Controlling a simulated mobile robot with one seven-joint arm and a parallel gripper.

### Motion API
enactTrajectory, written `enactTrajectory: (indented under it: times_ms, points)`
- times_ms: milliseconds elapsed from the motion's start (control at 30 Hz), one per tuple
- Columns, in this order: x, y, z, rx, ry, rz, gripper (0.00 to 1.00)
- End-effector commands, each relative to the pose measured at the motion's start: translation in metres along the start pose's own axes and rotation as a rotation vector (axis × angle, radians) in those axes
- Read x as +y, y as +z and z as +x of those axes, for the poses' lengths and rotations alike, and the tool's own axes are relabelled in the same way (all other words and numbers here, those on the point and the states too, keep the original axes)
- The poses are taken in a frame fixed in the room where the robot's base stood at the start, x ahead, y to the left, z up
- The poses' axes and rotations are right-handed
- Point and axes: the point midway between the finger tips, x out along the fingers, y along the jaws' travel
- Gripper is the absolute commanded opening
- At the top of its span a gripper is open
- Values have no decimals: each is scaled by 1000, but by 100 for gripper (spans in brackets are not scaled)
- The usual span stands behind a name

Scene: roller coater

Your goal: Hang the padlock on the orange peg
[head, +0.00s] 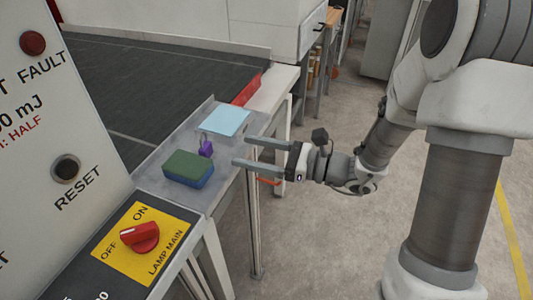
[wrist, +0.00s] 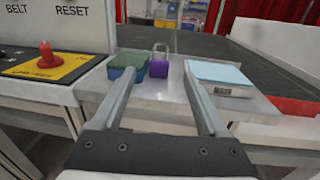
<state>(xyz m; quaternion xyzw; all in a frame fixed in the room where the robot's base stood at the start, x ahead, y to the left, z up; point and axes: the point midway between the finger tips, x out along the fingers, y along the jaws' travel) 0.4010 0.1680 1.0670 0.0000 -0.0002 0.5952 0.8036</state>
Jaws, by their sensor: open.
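The purple padlock (head: 206,148) stands on a grey metal shelf (head: 218,178), its shackle upward. In the wrist view the padlock (wrist: 160,68) appears between my fingertips, farther ahead. My gripper (head: 241,152) is open and empty, to the right of the padlock in the head view and apart from it. Its fingers also show in the wrist view (wrist: 165,66). A small orange-red piece (head: 268,181) shows just below my gripper in the head view; I cannot tell whether it is the orange peg. No peg is clearly visible elsewhere.
A green and blue sponge (head: 188,168) lies close to the padlock on one side, a light blue pad (head: 225,121) on the other. A panel with a red lamp switch (head: 139,237) stands at the left. A dark belt (head: 150,85) lies behind the shelf.

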Motion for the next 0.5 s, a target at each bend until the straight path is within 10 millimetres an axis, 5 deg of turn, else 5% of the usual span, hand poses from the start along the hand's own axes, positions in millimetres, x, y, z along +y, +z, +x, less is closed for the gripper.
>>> enactTrajectory:
  times_ms: [200,500]
  points:
    - [0,0,-28,0,-1,0,77]
    - [9,4,-32,22,35,-32,77]
